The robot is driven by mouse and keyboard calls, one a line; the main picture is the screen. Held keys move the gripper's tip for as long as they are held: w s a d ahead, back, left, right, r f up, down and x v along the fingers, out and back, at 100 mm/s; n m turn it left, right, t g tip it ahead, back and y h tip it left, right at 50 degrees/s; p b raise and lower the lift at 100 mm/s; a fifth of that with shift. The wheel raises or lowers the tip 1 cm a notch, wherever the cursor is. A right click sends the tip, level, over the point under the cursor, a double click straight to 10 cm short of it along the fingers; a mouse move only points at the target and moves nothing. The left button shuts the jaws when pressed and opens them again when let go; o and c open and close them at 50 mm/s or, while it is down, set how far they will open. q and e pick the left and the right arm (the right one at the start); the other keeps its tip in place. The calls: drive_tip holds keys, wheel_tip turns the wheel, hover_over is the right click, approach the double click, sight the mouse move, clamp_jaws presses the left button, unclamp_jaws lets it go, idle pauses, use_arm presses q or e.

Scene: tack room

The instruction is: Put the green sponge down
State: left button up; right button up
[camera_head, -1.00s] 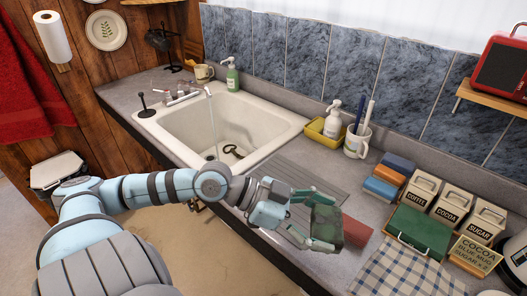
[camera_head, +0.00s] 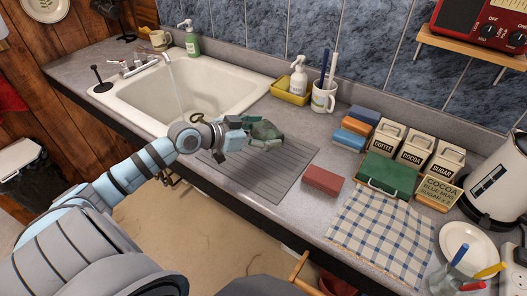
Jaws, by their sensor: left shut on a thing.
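My left gripper (camera_head: 250,133) is shut on the green sponge (camera_head: 266,131), a dark green block at its fingertips. The gripper and sponge are over the far part of the grey ribbed drying mat (camera_head: 285,170), right of the sink. I cannot tell whether the sponge touches the mat. The gripper's fingers hide part of the sponge. My right gripper is not in view.
A red block (camera_head: 322,181) lies right of the mat. Blue and orange blocks (camera_head: 350,139), labelled canisters (camera_head: 416,149) and a green box (camera_head: 388,175) stand farther right. Behind are a mug (camera_head: 323,98) and yellow caddy (camera_head: 290,91). The sink (camera_head: 185,95) has running water.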

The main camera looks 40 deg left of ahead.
sight(263, 158)
use_arm(q)
wheel_tip(263, 158, down, 6)
drive_tip(key=shift+f+b, duration=0.15)
drive_tip(key=shift+b, duration=0.4)
drive_tip(key=shift+f, duration=0.1)
drive_tip(key=o, duration=0.8)
